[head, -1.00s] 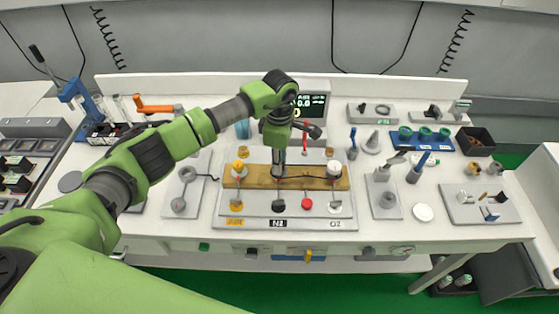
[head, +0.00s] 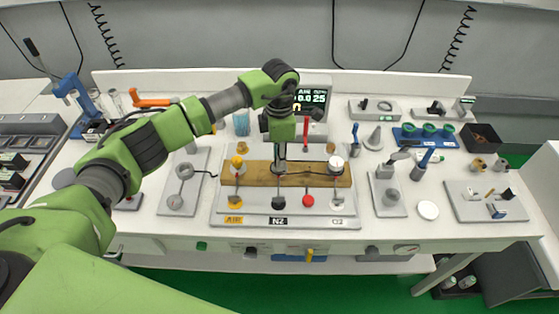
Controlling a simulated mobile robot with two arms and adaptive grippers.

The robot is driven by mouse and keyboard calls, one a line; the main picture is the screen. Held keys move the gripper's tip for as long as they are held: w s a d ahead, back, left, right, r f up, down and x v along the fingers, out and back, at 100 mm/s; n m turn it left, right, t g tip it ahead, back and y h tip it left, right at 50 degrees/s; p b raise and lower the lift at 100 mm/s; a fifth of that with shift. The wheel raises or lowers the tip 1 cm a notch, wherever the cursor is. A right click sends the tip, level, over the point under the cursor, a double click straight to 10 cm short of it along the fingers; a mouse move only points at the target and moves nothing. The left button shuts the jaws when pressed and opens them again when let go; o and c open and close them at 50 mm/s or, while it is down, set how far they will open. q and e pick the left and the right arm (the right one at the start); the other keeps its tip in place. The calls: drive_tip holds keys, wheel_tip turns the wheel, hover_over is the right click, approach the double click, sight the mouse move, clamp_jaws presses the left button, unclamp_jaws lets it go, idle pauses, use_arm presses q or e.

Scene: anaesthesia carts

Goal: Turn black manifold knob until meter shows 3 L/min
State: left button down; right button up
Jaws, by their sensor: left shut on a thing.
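The brass-coloured manifold bar (head: 310,180) lies across a pale grey panel on the bench. It carries a yellow knob (head: 237,162) at the left and a white knob (head: 336,163) at the right. My left gripper (head: 279,169) points straight down at the bar between them, above the N2 label (head: 278,221). It is shut on what appears to be the black knob, which its fingers hide. The meter (head: 318,98) behind the gripper has a dark screen reading "AIR" and what looks like "0.0 25". My wrist covers its left part. My right gripper is out of view.
A black fitting (head: 278,203) and a red one (head: 308,201) stand in front of the bar. A red-handled part (head: 305,133) stands just behind it. Grey plates with small fixtures flank the panel. A white disc (head: 428,210) lies to the right.

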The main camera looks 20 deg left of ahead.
use_arm(q)
drive_tip(key=n+b, duration=0.2)
drive_tip(key=n, duration=0.2)
drive_tip(key=shift+n, duration=0.3)
drive_tip(key=n+b, duration=0.1)
drive_tip(key=n, duration=0.3)
drive_tip(key=shift+b, duration=0.4)
drive_tip(key=shift+r+n, duration=0.1)
drive_tip(key=shift+n, duration=0.2)
drive_tip(key=c, duration=1.8)
unclamp_jaws()
wheel_tip(320, 180, up, 12)
